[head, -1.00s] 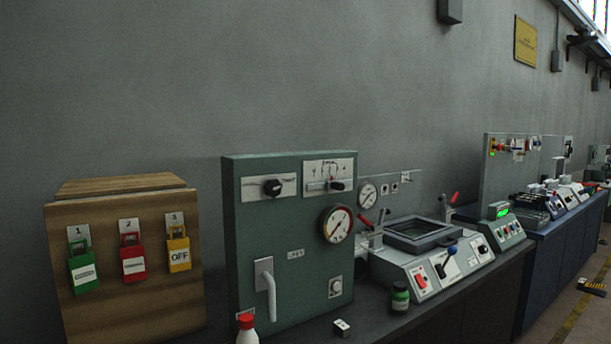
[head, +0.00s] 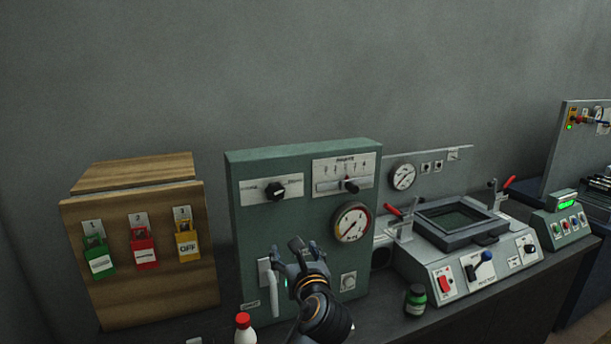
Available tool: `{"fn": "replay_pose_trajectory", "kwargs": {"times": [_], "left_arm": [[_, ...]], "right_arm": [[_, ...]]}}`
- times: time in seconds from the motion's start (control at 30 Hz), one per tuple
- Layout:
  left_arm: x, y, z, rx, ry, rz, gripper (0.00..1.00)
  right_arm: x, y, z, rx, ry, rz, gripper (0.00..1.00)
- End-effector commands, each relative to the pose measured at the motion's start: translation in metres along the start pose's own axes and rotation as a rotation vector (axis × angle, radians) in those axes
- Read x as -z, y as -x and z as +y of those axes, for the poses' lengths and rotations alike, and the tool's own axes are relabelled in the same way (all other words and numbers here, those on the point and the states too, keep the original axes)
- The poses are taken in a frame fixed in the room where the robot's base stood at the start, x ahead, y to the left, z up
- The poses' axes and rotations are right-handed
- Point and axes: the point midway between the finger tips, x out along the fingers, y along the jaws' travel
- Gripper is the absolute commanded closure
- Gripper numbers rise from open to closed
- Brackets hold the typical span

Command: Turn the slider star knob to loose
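The green panel (head: 240,235) stands upright on the bench. I cannot tell for certain which of the two is the star knob. My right gripper (head: 296,248) is in front of the panel's lower part, below both knobs. Its fingers look spread and empty. It hides part of the panel's face. My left gripper is out of view.
A round gauge (head: 350,222), a grey lever handle (head: 273,293) and a small dial (head: 348,281) are on the panel. A red-capped bottle (head: 244,330) and a green jar (head: 415,299) stand in front. A wooden lock box (head: 150,285) is left, a framed machine (head: 430,262) right.

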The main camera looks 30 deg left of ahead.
Motion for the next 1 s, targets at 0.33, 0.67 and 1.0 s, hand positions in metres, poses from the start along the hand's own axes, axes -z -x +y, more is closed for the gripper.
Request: {"fn": "replay_pose_trajectory", "kwargs": {"times": [0.33,0.67,1.0], "left_arm": [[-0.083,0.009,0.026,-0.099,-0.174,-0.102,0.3],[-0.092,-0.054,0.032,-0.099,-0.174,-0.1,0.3],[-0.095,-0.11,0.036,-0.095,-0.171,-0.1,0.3]], "right_arm": [[0.0,0.017,0.002,-0.002,0.002,-0.002,1.0],[0.001,0.04,0.005,-0.005,0.003,-0.005,1.0],[0.002,0.057,0.008,-0.008,0.002,-0.005,1.0]]}}
